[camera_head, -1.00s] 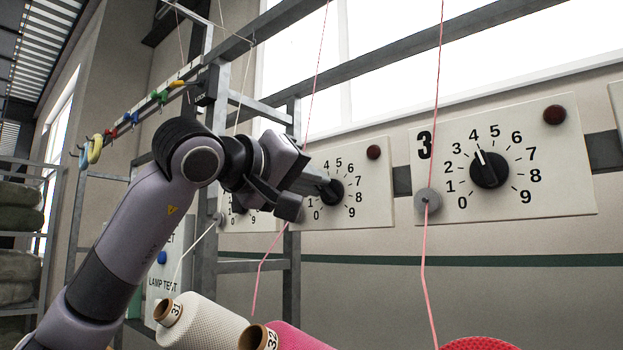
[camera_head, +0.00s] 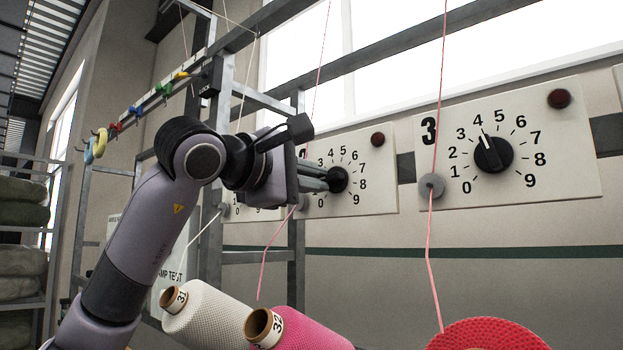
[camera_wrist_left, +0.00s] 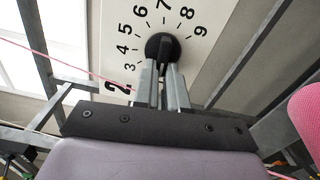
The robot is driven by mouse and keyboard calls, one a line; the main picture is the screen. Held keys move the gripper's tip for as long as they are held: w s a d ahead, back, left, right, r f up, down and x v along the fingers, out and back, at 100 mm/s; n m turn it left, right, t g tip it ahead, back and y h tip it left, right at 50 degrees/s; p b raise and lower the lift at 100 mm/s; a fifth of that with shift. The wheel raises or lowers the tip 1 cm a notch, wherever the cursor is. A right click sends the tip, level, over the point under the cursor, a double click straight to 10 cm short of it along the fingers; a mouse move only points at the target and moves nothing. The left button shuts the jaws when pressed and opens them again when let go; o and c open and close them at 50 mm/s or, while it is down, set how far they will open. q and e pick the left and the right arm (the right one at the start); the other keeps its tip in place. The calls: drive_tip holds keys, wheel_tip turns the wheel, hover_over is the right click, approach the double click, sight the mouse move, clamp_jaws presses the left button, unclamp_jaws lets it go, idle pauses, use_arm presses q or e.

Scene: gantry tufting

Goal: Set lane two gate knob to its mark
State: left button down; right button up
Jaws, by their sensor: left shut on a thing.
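The lane two gate knob (camera_head: 338,179) is black and round, on a pale dial plate (camera_head: 378,160) with printed numbers. My left gripper (camera_head: 326,179) reaches it from the left and is shut on it. In the left wrist view both fingers (camera_wrist_left: 161,75) close on the ridge of the knob (camera_wrist_left: 158,42), and the numeral 2 and the scale show around it. I cannot make out the knob's pointer line or a separate setting mark. The gripper partly covers the plate's left side in the head view. My right gripper is not in view.
The lane three plate (camera_head: 560,170) with its own knob (camera_head: 492,154) is to the right. Pink yarn runs down past the plates. Yarn cones, one white (camera_head: 210,318) and one pink (camera_head: 305,328), stand below my arm. A metal frame (camera_head: 296,240) rises behind it.

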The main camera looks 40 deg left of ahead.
use_arm(q)
drive_tip(key=shift+d+f+n+b, duration=0.1)
drive_tip(key=shift+f+n+b, duration=0.15)
drive_tip(key=shift+n, duration=1)
drive_tip(key=shift+d+f+n+b, duration=0.1)
drive_tip(key=shift+n+b, duration=0.15)
drive_tip(key=shift+n, duration=0.95)
drive_tip(key=shift+d+f+n+b, duration=0.1)
drive_tip(key=shift+f+n+b, duration=0.15)
drive_tip(key=shift+n, duration=1.3)
drive_tip(key=c, duration=1.2)
unclamp_jaws()
drive_tip(key=shift+r, duration=0.1)
drive_tip(key=shift+s, duration=0.1)
drive_tip(key=s, duration=0.2)
drive_tip(key=s+b, duration=0.1)
drive_tip(key=s, duration=0.4)
drive_tip(key=shift+a+b, duration=0.3)
